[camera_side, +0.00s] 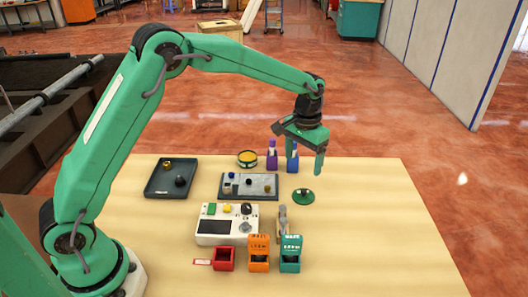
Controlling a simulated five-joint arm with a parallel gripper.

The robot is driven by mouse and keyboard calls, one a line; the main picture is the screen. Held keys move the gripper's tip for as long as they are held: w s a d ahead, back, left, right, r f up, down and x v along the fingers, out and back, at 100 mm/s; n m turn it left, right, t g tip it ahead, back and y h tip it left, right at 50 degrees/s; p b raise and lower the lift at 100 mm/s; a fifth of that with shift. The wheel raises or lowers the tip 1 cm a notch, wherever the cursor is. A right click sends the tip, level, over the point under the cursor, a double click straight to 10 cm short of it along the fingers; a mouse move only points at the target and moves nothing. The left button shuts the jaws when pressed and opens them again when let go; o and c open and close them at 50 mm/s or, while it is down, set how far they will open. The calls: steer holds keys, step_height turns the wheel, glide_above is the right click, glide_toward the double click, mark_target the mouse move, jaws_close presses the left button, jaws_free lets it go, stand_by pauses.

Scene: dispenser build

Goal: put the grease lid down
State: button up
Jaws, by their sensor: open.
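A green round lid (303,197) with a small dark knob lies flat on the table, right of the dark grey plate; I take it to be the grease lid. My gripper (304,152) is open and empty above it, fingers pointing down, with a clear gap between fingertips and lid. A yellow-topped round tin (247,158) stands at the back of the table; I cannot tell if it is the grease tin.
A purple bottle (272,158) and a blue bottle (292,162) stand behind the plate (262,192). A dark tray (158,188) holds small parts at left. A white control box (212,228) and red (224,262), orange (258,243) and teal (291,243) bins stand in front. The table's right side is clear.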

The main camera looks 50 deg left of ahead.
steer(key=shift+r, duration=0.95)
steer(key=s+a+r+t, duration=0.2)
steer(key=s+a+r, duration=0.1)
steer(key=s+r, duration=0.45)
steer(key=s+a+r+t, duration=0.1)
steer(key=s+a+r, duration=0.2)
steer(key=s+r, duration=0.4)
steer(key=s+a+f+t, duration=0.2)
steer(key=s, duration=1.4)
steer(key=shift+s+a+f+t, duration=0.15)
steer(key=shift+a+t, duration=0.15)
steer(key=shift+a, duration=0.05)
